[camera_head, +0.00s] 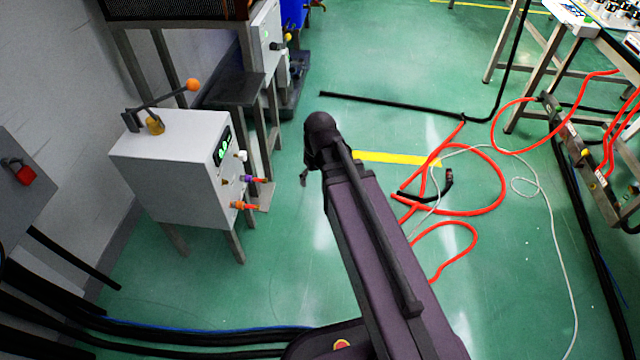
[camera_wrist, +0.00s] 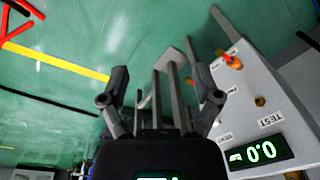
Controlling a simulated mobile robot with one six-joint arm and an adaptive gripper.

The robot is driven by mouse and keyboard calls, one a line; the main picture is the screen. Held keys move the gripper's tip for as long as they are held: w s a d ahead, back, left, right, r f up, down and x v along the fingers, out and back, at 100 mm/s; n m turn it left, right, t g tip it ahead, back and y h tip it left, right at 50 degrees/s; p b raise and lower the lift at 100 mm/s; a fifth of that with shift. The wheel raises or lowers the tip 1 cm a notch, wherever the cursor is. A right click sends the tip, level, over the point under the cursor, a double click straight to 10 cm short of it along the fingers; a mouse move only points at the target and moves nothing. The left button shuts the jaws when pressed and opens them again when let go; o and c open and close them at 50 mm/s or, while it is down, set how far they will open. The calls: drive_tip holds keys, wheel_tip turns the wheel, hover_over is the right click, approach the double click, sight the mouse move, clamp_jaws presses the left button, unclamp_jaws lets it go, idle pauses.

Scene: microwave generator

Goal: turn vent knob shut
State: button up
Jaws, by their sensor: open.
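A white box unit (camera_head: 175,160) on legs stands at the left in the head view. Its front has a green-lit display, a white knob (camera_head: 241,156), a purple fitting (camera_head: 247,179) and an orange-red knob (camera_head: 238,205). In the wrist view, an orange knob (camera_wrist: 232,61) stands out from the panel at upper right, with a brass fitting (camera_wrist: 260,101) below it. I cannot read which one is the vent knob. My gripper (camera_wrist: 160,92) is open and empty, with its fingers left of the panel and apart from the knobs. In the head view my arm mostly hides it.
A lever with an orange ball (camera_head: 193,85) rises above the box. A dark metal stand (camera_head: 238,90) is behind it. Red hoses (camera_head: 480,209) and cables lie on the green floor at right. Black cables (camera_head: 150,336) run at lower left. Floor between box and arm is clear.

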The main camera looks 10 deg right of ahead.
drive_tip(key=shift+s+d+f+m, duration=0.25)
drive_tip(key=shift+s+d+m, duration=0.35)
drive_tip(key=shift+s, duration=0.25)
drive_tip(key=shift+s, duration=0.1)
drive_tip(key=s+d+m, duration=0.2)
drive_tip(key=s, duration=0.2)
wheel_tip(320, 180, up, 37)
drive_tip(key=p, duration=3.6)
drive_tip(key=shift+w+d+g+h+p, duration=0.15)
drive_tip(key=shift+g+h+p, duration=0.15)
drive_tip(key=shift+h+p, duration=0.1)
drive_tip(key=c, duration=0.3)
drive_tip(key=shift+c, duration=0.2)
